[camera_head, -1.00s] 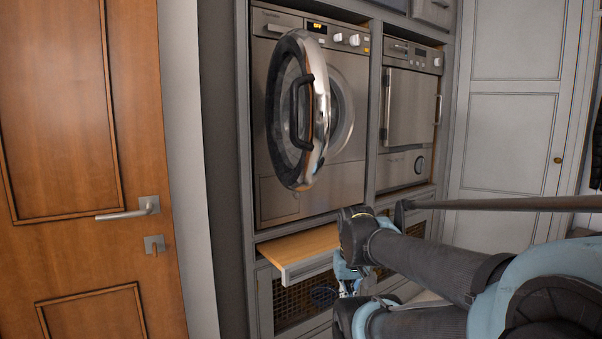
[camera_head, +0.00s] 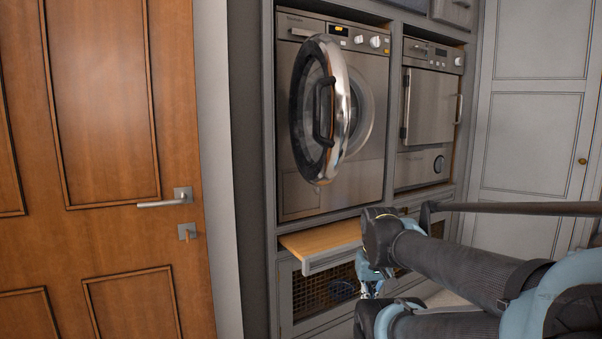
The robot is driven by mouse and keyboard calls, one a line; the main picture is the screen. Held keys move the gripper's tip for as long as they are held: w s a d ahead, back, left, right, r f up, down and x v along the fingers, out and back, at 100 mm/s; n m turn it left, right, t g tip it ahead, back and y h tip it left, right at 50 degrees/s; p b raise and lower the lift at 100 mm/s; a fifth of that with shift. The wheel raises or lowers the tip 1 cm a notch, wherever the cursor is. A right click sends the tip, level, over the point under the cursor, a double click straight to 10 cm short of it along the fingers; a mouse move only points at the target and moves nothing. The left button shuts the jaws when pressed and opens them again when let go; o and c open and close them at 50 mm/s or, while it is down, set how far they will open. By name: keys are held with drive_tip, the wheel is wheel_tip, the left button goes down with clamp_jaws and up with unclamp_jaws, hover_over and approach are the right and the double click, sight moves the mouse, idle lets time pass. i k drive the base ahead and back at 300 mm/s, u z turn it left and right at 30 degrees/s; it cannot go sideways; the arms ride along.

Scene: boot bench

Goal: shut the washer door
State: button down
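The washer (camera_head: 300,195) is a steel front-loader set in a grey cabinet. Its round door (camera_head: 342,108), with a chrome rim, dark glass and a black handle (camera_head: 322,108), stands open, swung out from the front. The drum opening shows partly behind it on the right. My gripper (camera_head: 370,284) is low, below and to the right of the door, beside the pull-out shelf and apart from the door. It is small and partly hidden by my arm, so I cannot tell whether its fingers are open.
A wooden pull-out shelf (camera_head: 320,240) juts out under the washer. A second steel appliance (camera_head: 430,110) sits to the right, shut. A brown wooden door (camera_head: 100,130) is at the left, and a tall grey cupboard (camera_head: 530,130) at the right. A mesh-fronted compartment (camera_head: 320,292) lies below the shelf.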

sight(320, 54)
drive_tip(key=k, duration=0.95)
drive_tip(key=u, duration=0.4)
